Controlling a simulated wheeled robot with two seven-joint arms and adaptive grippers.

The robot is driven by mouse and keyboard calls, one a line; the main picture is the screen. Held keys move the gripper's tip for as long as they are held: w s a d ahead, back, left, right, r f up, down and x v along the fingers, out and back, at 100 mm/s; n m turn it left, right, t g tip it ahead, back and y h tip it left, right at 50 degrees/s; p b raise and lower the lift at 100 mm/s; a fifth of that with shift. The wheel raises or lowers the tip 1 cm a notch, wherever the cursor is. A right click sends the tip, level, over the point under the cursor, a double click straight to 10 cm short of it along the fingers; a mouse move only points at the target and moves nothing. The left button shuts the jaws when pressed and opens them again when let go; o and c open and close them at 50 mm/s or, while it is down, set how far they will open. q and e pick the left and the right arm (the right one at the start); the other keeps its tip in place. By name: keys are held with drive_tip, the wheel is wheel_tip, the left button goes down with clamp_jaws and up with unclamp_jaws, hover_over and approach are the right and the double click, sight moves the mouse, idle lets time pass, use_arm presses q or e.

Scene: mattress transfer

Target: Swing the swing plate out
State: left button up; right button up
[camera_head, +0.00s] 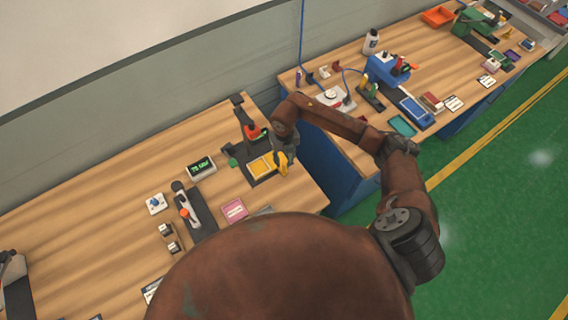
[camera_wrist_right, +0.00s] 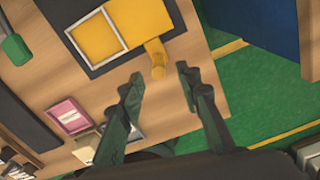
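A yellow swing plate (camera_head: 262,166) lies on a dark base on the near wooden table, with a pale rectangular frame on it. In the right wrist view the yellow plate (camera_wrist_right: 138,22) is at the top, and a yellow upright tab (camera_wrist_right: 156,58) stands at its lower right. My right gripper (camera_wrist_right: 160,78) is open, its two dark fingers on either side of and just short of the tab, with nothing between them. In the head view the right gripper (camera_head: 284,146) is partly hidden by my arm beside the yellow parts.
A red-topped clamp (camera_head: 254,132) stands behind the plate. A green display box (camera_head: 201,168), a pink tray (camera_head: 234,210) and a lever device (camera_head: 187,205) are to the left. A second table (camera_head: 440,75) with several tools is across a gap at the right.

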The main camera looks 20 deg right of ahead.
sight(284, 163)
drive_tip(key=shift+f+p, duration=0.3)
drive_tip(key=shift+f, duration=2.4)
drive_tip(key=shift+c, duration=0.5)
clamp_jaws()
